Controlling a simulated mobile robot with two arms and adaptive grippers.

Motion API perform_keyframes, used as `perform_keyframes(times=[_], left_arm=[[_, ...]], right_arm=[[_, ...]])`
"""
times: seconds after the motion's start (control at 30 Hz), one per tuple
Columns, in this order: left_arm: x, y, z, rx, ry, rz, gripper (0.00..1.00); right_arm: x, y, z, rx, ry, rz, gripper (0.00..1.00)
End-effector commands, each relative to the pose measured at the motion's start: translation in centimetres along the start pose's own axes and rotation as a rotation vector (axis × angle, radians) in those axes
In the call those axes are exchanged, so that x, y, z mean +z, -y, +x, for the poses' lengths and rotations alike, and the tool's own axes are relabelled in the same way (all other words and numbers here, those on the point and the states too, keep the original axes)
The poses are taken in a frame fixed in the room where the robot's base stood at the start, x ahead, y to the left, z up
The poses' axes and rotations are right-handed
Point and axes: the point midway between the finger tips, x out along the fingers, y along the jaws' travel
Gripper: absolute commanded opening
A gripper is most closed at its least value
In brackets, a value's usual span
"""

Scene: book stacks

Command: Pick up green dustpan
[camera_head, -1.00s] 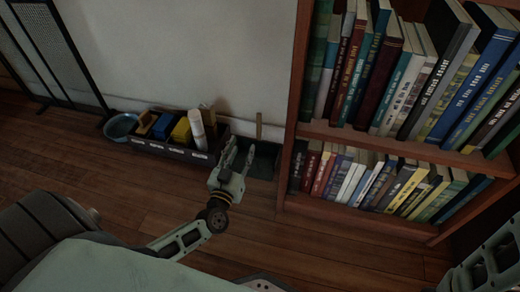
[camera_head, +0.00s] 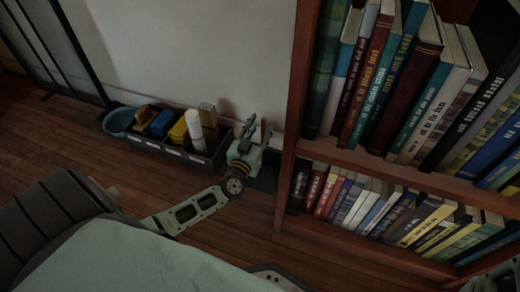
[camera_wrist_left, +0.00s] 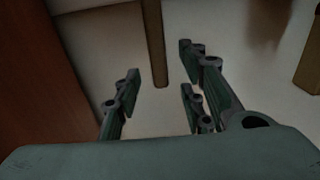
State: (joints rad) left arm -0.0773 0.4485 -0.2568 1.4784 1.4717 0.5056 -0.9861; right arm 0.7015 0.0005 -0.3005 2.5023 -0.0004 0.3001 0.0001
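The dark green dustpan (camera_head: 267,172) stands on the floor by the wall, left of the bookshelf, partly hidden behind my left gripper. Its upright brown handle (camera_wrist_left: 154,45) shows in the left wrist view. My left gripper (camera_head: 252,128) is at the handle in the head view. In the left wrist view, the left gripper (camera_wrist_left: 160,72) is open, and the handle's lower end shows between the fingertips, beyond them. I cannot tell whether any finger touches it. My right gripper is not in view.
A wooden bookshelf (camera_head: 284,150) full of books stands close on the right. A dark divided bin (camera_head: 172,151) with coloured items and a blue bowl (camera_head: 119,121) sit along the wall to the left. The wooden floor (camera_head: 150,185) in front is clear.

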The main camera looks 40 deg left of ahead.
Motion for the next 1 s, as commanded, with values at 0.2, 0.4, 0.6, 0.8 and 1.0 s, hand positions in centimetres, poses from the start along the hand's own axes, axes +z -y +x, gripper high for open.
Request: perform_keyframes(times=[0.2,0.4,0.6,0.8,1.0], left_arm=[[0.1,0.0,2.4,0.001,-0.001,-0.001,0.38],[0.0,0.0,2.5,0.001,0.000,0.001,0.38],[0.0,0.0,2.5,0.000,0.000,0.001,0.24],[0.0,0.0,2.4,0.000,0.000,0.001,0.07],[0.0,0.1,2.4,0.000,0.000,0.000,0.00]], right_arm=[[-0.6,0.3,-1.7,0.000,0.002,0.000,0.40],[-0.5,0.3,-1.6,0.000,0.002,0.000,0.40],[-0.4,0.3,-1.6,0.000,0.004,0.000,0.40],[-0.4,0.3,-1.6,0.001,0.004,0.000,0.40],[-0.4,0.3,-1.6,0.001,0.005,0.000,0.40]])
